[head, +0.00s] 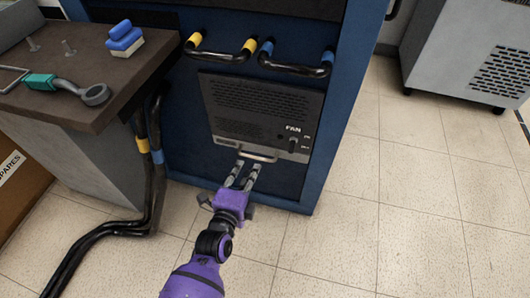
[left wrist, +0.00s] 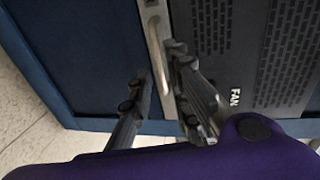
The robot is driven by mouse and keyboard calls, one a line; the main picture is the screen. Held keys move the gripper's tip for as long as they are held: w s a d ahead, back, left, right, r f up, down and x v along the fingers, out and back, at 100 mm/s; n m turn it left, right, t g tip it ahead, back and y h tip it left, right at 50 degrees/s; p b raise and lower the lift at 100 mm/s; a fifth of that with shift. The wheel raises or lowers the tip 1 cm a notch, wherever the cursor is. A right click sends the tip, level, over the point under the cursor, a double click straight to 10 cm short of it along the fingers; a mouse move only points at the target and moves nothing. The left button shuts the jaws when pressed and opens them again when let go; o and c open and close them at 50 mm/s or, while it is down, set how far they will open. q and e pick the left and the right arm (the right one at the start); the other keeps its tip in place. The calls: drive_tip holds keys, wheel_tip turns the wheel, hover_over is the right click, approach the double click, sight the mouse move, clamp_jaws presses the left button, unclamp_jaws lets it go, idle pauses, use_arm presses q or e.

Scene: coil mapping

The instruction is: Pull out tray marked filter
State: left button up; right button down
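A dark panel marked FAN (head: 262,108) is set in the front of the blue cabinet. Along its lower edge runs a narrow strip with a pale bar handle (head: 258,155) and a small label (head: 225,141) too small to read. No word "filter" is legible. The handle also shows in the left wrist view (left wrist: 156,40). My left gripper (head: 247,168) is open at the handle. In the left wrist view its fingers (left wrist: 156,68) are apart, on either side of the handle's line; contact cannot be told. My right gripper is not in view.
The blue cabinet (head: 351,70) carries black hoses with yellow and blue bands (head: 221,56) above the panel. Black cables (head: 105,228) lie on the floor.

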sight(254, 157)
use_arm(q)
drive_tip(key=b+x, duration=0.3)
drive_tip(key=x, duration=0.4)
drive_tip(key=shift+w+d+f, duration=0.1)
drive_tip(key=shift+w+f, duration=0.05)
drive_tip(key=shift+w, duration=0.2)
clamp_jaws()
